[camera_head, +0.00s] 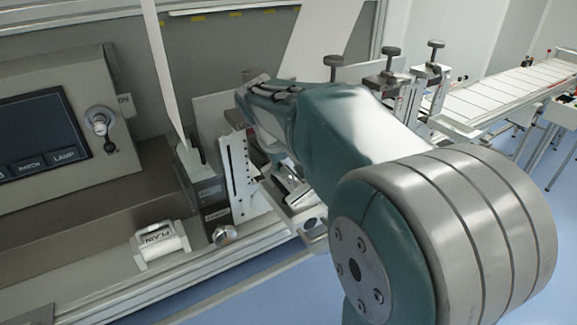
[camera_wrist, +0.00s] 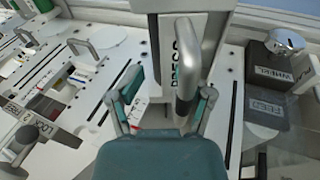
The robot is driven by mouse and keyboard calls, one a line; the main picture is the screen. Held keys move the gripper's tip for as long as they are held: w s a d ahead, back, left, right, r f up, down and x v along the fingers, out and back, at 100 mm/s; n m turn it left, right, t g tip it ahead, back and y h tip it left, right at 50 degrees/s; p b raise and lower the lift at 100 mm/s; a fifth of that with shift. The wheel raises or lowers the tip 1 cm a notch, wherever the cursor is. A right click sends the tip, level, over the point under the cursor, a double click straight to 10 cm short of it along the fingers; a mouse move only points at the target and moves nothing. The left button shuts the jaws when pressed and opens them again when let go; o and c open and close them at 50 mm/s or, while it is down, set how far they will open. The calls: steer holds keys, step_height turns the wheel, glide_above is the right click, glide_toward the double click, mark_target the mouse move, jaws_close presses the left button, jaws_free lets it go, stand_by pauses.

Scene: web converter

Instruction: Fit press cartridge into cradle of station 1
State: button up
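The press cartridge, a pale block lettered PRESS (camera_wrist: 215,40) with a curved silver handle (camera_wrist: 186,62), is upright at the top middle of the wrist view. My gripper (camera_wrist: 168,95) has its two fingers spread either side of the handle. A gap shows between the left finger and the handle; the right finger is nearer to it. Contact cannot be seen. The cartridge's lower end is hidden behind the teal gripper body, and I cannot tell how it sits. In the head view my own arm covers the gripper and cartridge. The cradle of station 1 cannot be made out for certain.
A white block marked PLAIN (camera_head: 160,243) lies on the ledge at left, below a control panel (camera_head: 45,125). A dark block marked FEED (camera_wrist: 268,108) stands right in the wrist view. A plate marked LOCK (camera_wrist: 38,122) is at left. Clamps with dark knobs (camera_head: 385,78) stand behind my arm.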

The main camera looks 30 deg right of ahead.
steer(key=shift+a+r, duration=0.1)
steer(key=shift+a, duration=0.15)
steer(key=v, duration=1.2)
